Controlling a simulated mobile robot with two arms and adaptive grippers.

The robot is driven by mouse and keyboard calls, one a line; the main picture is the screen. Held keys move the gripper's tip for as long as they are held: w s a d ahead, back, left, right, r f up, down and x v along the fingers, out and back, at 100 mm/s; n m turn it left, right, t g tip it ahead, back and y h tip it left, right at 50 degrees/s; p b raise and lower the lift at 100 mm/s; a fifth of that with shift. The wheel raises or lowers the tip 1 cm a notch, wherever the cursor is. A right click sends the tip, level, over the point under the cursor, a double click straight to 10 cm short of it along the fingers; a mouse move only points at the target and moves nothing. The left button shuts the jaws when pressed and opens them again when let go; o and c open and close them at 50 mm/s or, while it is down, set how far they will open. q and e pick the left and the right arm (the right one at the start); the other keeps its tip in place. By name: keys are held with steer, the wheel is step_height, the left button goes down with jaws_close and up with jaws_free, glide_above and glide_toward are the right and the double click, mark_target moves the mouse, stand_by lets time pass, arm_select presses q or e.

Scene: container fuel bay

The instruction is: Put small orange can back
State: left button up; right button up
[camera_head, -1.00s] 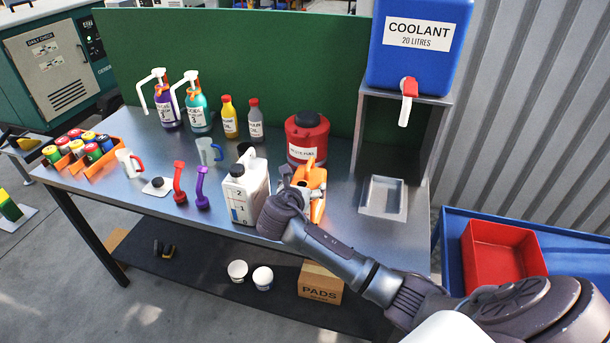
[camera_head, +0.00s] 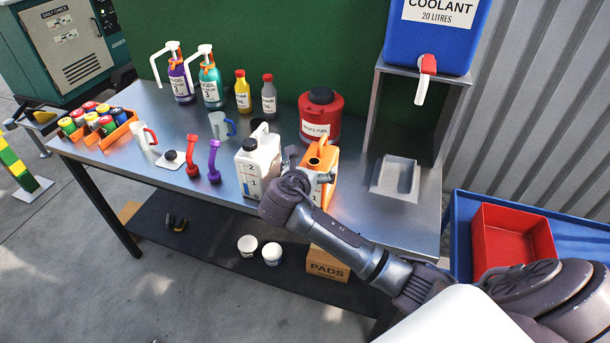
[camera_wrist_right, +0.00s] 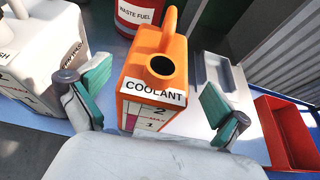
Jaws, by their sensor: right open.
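The small orange can (camera_head: 332,188) stands upright on the metal bench, in front of the red waste fuel can. In the right wrist view the orange can (camera_wrist_right: 158,88) has a COOLANT label, a dark open mouth and a handle on top. My right gripper (camera_head: 308,170) is at its near side, partly hiding it in the head view. The right wrist view shows the gripper (camera_wrist_right: 155,98) open, with one green-padded finger on each side of the can and gaps between. My left gripper is not in view.
A white jug (camera_head: 258,168) stands close left of the orange can. The red waste fuel can (camera_head: 320,120) is behind. A grey tray (camera_head: 396,180) sits right, under the blue coolant tank (camera_head: 432,38). A red bin (camera_head: 510,240) is further right. Several bottles stand at the back left.

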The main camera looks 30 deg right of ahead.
steer(key=v, duration=0.8)
step_height(320, 180, down, 23)
steer(key=s+m+g+y, duration=0.1)
steer(key=m+g+y, duration=0.1)
steer(key=m+y, duration=0.2)
steer(key=s+a+f+m+g+y, duration=0.15)
steer(key=s+f, duration=0.25)
steer(key=f, duration=0.4)
steer(key=s+f+m+g+y, duration=0.1)
steer(key=s+f+m, duration=0.2)
steer(key=s+f, duration=0.3)
steer(key=s+a+f+m+g+y, duration=0.1)
steer(key=s+f+m, duration=0.4)
steer(key=s, duration=0.6)
steer(key=s+a+f+m+g+y, duration=0.1)
steer(key=s+f+m, duration=0.4)
steer(key=s+f, duration=0.3)
steer(key=s+f+m+g+y, duration=0.1)
steer(key=s+f+m, duration=0.4)
steer(key=s, duration=1)
step_height(320, 180, down, 2)
steer(key=shift+a+f+y+b, duration=0.1)
steer(key=shift+a+y+b, duration=0.25)
steer(key=shift+a, duration=0.05)
